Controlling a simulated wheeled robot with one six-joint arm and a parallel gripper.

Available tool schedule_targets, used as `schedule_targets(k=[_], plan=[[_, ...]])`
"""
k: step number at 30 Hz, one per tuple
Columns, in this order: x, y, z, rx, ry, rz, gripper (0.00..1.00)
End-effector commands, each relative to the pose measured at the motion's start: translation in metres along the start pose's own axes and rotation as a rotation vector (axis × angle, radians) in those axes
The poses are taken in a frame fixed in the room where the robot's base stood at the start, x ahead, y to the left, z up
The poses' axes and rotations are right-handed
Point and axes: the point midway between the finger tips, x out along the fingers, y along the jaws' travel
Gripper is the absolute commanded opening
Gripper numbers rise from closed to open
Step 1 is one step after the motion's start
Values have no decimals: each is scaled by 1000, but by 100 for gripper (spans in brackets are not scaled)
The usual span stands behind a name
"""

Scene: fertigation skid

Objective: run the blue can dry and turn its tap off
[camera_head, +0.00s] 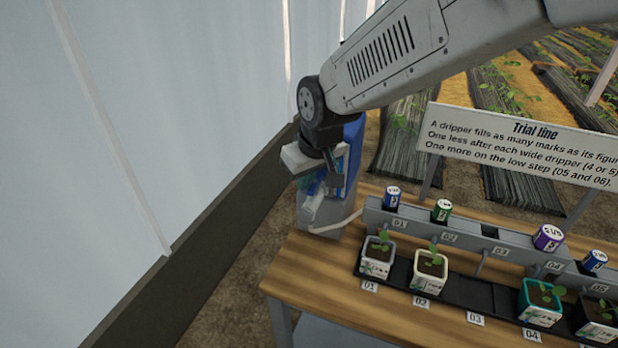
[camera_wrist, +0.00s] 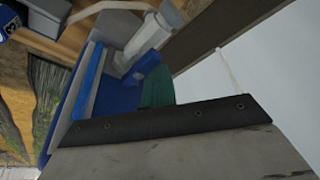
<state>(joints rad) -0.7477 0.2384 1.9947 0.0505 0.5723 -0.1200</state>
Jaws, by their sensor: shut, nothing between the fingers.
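The blue can (camera_head: 353,150) stands at the back left corner of the bench, on a grey stand, partly hidden behind my gripper. In the wrist view its blue side (camera_wrist: 122,95) fills the left middle. A small blue part (camera_wrist: 150,86), perhaps its tap, shows beside a white cylinder (camera_wrist: 155,33); I cannot tell how it is turned. A green patch (camera_wrist: 157,90) lies close to it, partly hidden by my gripper. My gripper (camera_head: 331,178) is shut and empty, pointing down in front of the can. I cannot tell whether it touches anything. The can's liquid level is not visible.
A grey rail (camera_head: 480,245) with several numbered drippers runs right along the bench (camera_head: 320,270). Potted seedlings (camera_head: 376,262) stand in a black tray before it. The trial line sign (camera_head: 520,140) rises behind. A pale wall (camera_head: 180,130) closes the left side.

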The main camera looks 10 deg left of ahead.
Motion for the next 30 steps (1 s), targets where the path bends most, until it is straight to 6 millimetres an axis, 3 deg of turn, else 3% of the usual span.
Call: schedule_targets(k=[15, 30], plan=[[1, 0, 2, 0, -5, 0, 0], [-3, -15, 1, -1, -2, 0, 0]])
